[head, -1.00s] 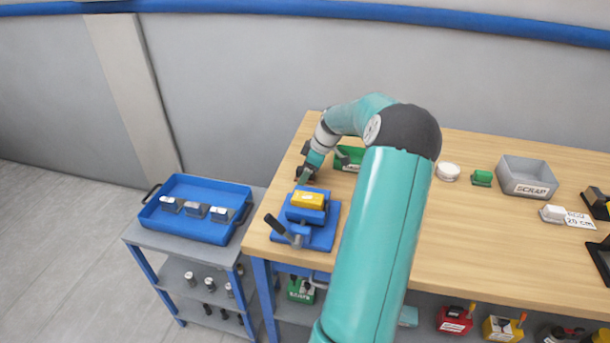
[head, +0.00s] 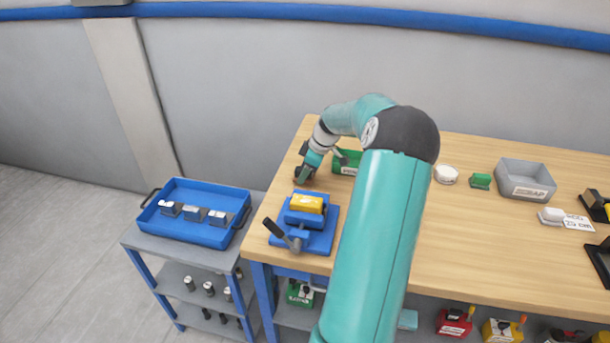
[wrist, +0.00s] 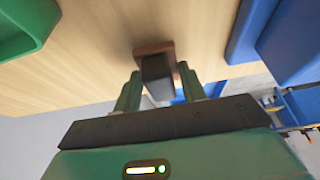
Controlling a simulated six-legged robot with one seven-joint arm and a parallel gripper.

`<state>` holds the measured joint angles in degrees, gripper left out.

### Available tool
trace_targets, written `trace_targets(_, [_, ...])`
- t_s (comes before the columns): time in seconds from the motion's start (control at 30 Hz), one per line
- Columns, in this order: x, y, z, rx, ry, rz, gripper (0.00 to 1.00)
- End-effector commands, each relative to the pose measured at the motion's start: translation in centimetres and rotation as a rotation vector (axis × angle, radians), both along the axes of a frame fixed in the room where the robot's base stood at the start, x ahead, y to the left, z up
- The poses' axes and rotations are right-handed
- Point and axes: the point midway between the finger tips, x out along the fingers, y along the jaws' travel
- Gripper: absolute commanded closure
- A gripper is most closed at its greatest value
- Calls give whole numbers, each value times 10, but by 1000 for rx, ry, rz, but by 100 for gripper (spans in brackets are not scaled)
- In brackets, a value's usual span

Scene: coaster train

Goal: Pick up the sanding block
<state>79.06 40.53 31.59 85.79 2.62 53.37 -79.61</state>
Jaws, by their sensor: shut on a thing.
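The sanding block (wrist: 156,72) shows in the wrist view as a dark grey grip on a reddish-brown base. My gripper (wrist: 158,80) is shut on it, with one green finger on each side of the grip. In the head view my gripper (head: 304,174) is at the bench's far left corner, behind the blue vise. The block is mostly hidden there by the gripper. I cannot tell whether its base touches the wooden bench top (head: 460,238).
The blue vise (head: 318,240) with a yellow piece stands just in front of my gripper. A green bin (head: 346,166) is close on the right. A grey scrap bin (head: 525,180) is farther right. A cart with a blue tray (head: 183,232) stands left of the bench.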

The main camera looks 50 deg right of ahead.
Motion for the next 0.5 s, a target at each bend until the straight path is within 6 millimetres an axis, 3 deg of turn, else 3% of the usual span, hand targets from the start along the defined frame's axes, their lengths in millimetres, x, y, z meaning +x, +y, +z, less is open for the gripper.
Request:
trace_targets(0.17, [-7, 4, 29, -5, 0, -1, 82])
trace_targets(0.4, [-41, 33, 82, -6, 1, -3, 82])
trace_targets(0.5, [-60, 49, 90, -4, 3, -3, 82])
